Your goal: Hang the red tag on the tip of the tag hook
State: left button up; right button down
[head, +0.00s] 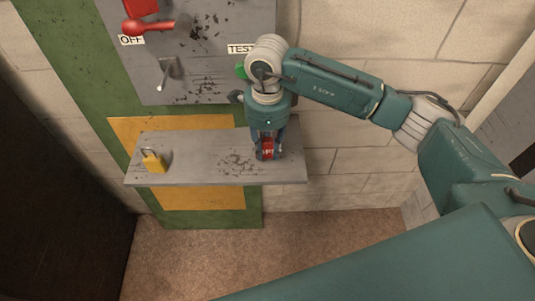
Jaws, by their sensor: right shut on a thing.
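My right gripper (266,150) points down over the right part of the grey shelf (205,172). It is shut on the red tag (267,148), which shows between its fingers with a bit of white marking. The fingers cover part of the tag, and I cannot tell whether it touches the shelf. A grey metal peg, which looks like the tag hook (164,76), sticks out of the grey panel (215,90) above and left of the shelf. It is well apart from the tag, and nothing hangs on it. My left gripper is out of view.
A yellow padlock (153,161) stands on the left end of the shelf. A red lever (150,26) sticks out at the panel's upper left, above an OFF label (131,40). A green button (240,71) is close to my right wrist. The middle of the shelf is clear.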

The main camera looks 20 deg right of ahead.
aim_at(267, 158)
notch_tip(267, 158, down, 4)
jog(key=shift+r, duration=0.1)
jog(key=shift+f, duration=0.25)
jog(key=c, duration=1.4)
grip_release()
jog(key=shift+c, duration=0.2)
